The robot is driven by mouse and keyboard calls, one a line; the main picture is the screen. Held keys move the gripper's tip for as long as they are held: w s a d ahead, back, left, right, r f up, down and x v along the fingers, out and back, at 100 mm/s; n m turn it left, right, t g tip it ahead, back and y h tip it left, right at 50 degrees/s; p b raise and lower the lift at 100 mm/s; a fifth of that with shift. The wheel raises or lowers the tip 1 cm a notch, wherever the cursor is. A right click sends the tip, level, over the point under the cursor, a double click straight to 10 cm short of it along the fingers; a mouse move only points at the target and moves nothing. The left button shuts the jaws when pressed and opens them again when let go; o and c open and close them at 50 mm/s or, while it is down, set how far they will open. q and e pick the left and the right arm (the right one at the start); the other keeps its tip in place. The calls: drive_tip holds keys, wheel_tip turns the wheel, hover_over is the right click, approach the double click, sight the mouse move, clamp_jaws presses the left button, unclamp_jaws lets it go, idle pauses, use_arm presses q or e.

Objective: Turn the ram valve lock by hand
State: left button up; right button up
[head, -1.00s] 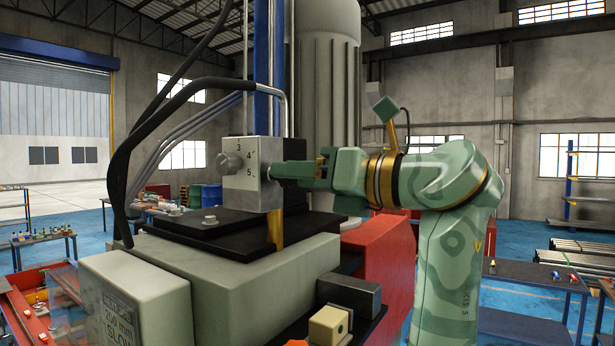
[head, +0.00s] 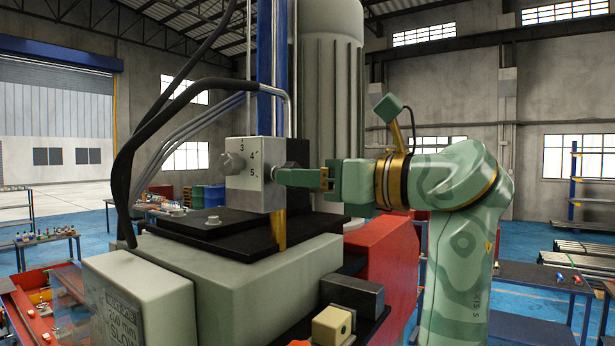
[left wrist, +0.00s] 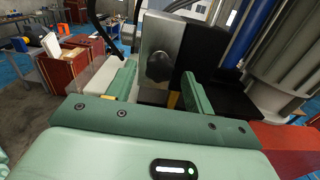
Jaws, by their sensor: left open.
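The valve block (head: 255,172) is a silver-grey box with 3, 4 and 5 marked on one face, standing on a black plate. A round knob (head: 233,163) sticks out of its left face in the head view. My left gripper (head: 279,176) is at the block's right side, its fingers pointing at it. In the left wrist view, a dark lobed knob (left wrist: 159,67) on the block shows between the tips of my open left gripper (left wrist: 158,80), with gaps on both sides. In the head view that knob is mostly hidden by the fingers. My right gripper is not in view.
Black hoses (head: 128,150) curve down left of the block. A tall grey cylinder (head: 328,85) and a blue column (head: 266,75) rise behind it. A red housing (head: 385,250) is below my forearm. Free air lies right of my arm.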

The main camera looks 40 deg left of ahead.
use_arm(q)
drive_tip(key=d, duration=0.5)
drive_tip(key=shift+w+d, duration=0.3)
